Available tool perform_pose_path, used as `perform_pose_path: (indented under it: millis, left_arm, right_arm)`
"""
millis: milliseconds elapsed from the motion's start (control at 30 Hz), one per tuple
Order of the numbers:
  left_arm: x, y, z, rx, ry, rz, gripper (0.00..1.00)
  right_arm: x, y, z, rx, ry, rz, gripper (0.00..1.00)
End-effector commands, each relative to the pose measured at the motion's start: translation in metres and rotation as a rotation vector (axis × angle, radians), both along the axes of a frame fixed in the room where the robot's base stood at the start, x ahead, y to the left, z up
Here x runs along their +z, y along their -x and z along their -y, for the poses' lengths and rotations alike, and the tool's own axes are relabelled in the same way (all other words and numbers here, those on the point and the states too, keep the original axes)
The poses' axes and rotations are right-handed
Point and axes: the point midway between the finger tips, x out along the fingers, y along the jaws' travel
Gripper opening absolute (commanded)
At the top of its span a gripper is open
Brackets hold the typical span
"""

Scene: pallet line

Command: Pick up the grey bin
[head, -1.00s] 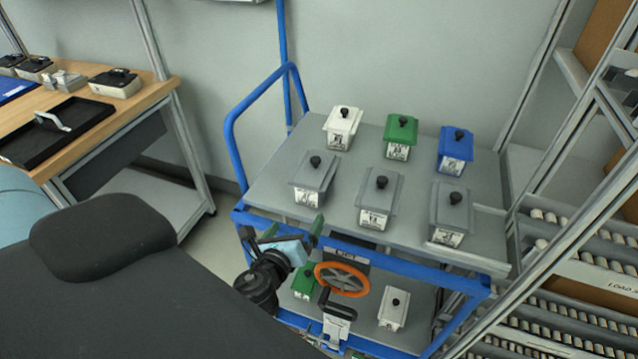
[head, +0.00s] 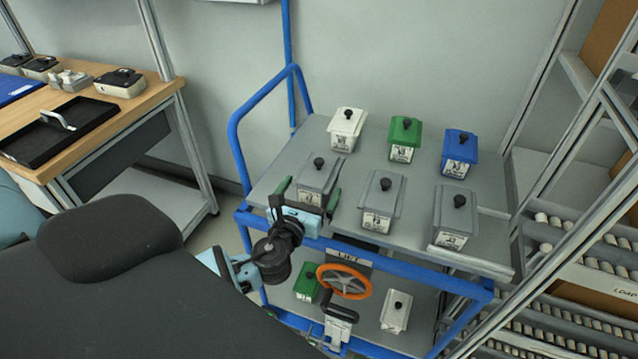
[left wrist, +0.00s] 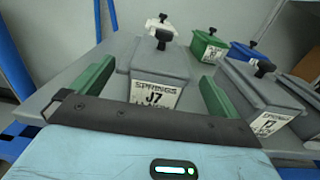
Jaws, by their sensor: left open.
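Three grey lidded bins with black knobs stand in the front row of the cart's top shelf. The left grey bin (head: 318,174) is nearest my left gripper (head: 308,197). The gripper is open, with one green finger toward each side of this bin. In the left wrist view, this grey bin (left wrist: 160,65), labelled "SPRINGS J7", stands upright beyond and between the fingers (left wrist: 152,92). I cannot tell whether they touch it. The middle grey bin (head: 381,195) and right grey bin (head: 455,212) stand to its right. My right gripper is not in view.
Behind stand a white bin (head: 346,125), a green bin (head: 404,137) and a blue bin (head: 459,150). The cart (head: 480,258) has a blue frame, and an orange handwheel (head: 344,281) below the shelf. A workbench (head: 150,95) is at left, a roller rack (head: 570,250) at right.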

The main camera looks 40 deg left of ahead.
Motion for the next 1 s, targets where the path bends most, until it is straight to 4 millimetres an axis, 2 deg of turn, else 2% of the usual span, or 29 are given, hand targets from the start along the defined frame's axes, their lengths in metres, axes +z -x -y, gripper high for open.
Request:
perform_pose_path:
  millis: [333,667,1000]
  left_arm:
    - [-0.003,-0.042,-0.013,0.001,0.000,0.001,1.00]
    - [-0.003,-0.047,-0.015,0.001,0.001,0.000,1.00]
    - [-0.003,-0.047,-0.015,0.001,0.001,0.000,0.56]
  right_arm:
    - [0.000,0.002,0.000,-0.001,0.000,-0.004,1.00]
    - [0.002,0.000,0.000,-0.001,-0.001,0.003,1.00]
    - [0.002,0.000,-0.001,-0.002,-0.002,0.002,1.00]
